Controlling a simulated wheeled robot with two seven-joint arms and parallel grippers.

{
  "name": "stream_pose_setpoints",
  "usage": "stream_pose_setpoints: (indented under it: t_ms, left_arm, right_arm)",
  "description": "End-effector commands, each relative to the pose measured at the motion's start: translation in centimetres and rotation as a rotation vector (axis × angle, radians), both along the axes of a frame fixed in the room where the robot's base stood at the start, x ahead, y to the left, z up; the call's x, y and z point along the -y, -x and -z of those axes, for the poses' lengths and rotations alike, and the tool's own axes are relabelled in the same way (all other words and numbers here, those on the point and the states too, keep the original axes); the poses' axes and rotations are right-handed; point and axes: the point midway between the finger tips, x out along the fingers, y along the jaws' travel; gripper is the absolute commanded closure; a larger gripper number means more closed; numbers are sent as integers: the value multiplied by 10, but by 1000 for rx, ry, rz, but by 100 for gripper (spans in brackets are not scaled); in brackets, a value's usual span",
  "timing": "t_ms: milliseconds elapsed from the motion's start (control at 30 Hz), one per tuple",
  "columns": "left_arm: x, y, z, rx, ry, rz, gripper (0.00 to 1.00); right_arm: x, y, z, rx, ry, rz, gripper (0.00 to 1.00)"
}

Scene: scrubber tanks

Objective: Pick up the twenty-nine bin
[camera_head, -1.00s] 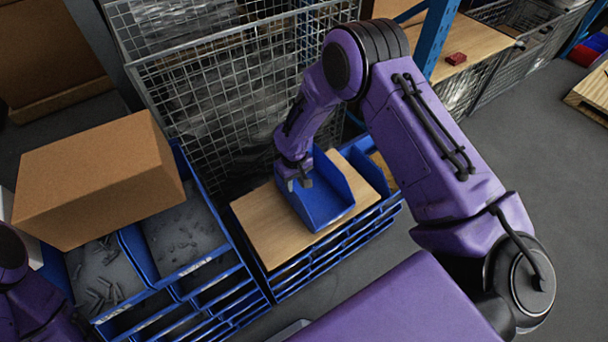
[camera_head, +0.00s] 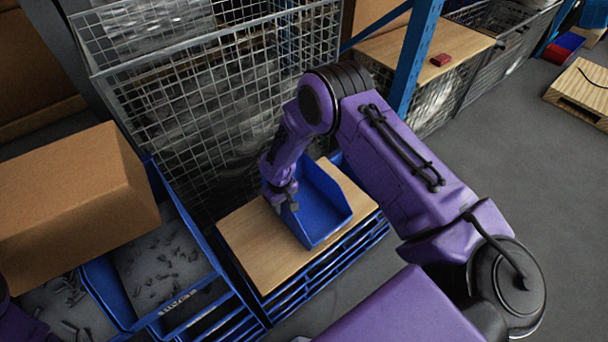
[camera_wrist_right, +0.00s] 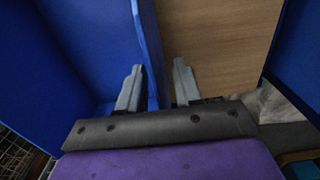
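A blue open-front bin (camera_head: 322,214) sits on a wooden top board (camera_head: 262,250); no number on it can be read. My right gripper (camera_head: 284,203) is at the bin's left wall. In the right wrist view its two fingers (camera_wrist_right: 155,88) stand on either side of the blue bin wall (camera_wrist_right: 152,45), one inside the bin and one outside over the wood. Some gap shows between the fingers and the wall, so they look open around it. My left gripper is out of view; only a bit of purple arm shows at the lower left.
A wire mesh cage (camera_head: 205,95) stands close behind the board. A cardboard box (camera_head: 75,205) rests on blue bins (camera_head: 160,265) of grey parts at left. A blue rack post (camera_head: 412,60) rises behind my right arm. Grey floor (camera_head: 500,150) is open at right.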

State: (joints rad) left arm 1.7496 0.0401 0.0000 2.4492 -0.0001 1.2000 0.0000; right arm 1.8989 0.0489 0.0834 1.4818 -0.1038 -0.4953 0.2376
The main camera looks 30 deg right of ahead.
Motion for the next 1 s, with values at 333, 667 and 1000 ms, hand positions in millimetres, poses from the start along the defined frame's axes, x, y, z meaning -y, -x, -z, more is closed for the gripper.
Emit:
stream_pose_setpoints:
  t_ms: [333, 667, 1000]
  left_arm:
    - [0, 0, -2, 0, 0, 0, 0]
    - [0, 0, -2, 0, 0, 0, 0]
    - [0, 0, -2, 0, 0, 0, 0]
  right_arm:
    - [0, 0, -3, 0, 0, 0, 100]
    - [0, 1, -2, -2, 0, 0, 100]
    - [0, 2, -1, -5, 0, 0, 100]
